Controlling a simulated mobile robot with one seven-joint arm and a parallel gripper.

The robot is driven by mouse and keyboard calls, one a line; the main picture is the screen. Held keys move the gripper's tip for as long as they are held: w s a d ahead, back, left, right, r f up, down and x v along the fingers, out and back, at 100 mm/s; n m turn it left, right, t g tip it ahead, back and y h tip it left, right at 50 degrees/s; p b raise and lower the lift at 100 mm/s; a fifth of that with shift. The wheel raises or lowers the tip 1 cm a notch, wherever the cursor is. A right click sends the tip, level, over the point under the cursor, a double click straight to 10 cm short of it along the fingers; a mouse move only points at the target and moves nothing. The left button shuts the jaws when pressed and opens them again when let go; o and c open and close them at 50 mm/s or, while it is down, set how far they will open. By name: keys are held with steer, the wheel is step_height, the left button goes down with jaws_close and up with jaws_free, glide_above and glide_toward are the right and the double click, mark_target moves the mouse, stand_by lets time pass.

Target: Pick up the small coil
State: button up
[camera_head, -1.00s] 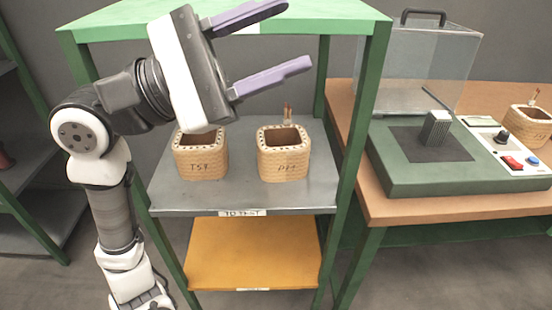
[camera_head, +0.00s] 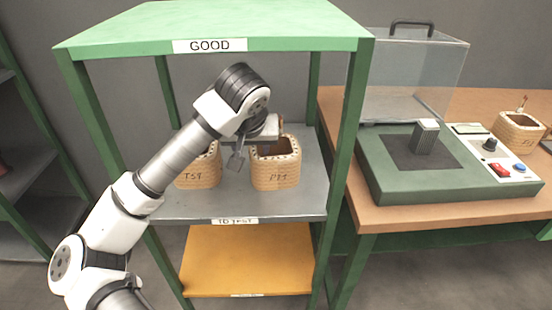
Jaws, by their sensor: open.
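Two tan, square-mouthed coils stand upright on the grey middle shelf of the green rack. The left coil (camera_head: 198,177), marked like "TS", is partly covered by my arm. The right coil (camera_head: 276,176), marked like "P", shows its dark opening. A third, similar coil (camera_head: 518,130) stands on the bench at the far right. Their sizes look close, so I cannot tell which is the small one. My gripper (camera_head: 248,156) is open, inside the rack between and just above the two shelf coils. One finger shows near the right coil's left edge; the other is mostly hidden.
The green top shelf (camera_head: 215,22), labelled GOOD, is above my gripper, with green posts at its corners. A yellow shelf (camera_head: 250,260) lies below, empty. On the wooden bench at right is a green tester (camera_head: 450,175) with a raised clear cover (camera_head: 415,80).

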mark_target(274, 151)
steer(key=shift+p+x, duration=0.5)
steer(key=shift+x, duration=2.4)
steer(key=shift+s+d, duration=0.1)
jaws_close()
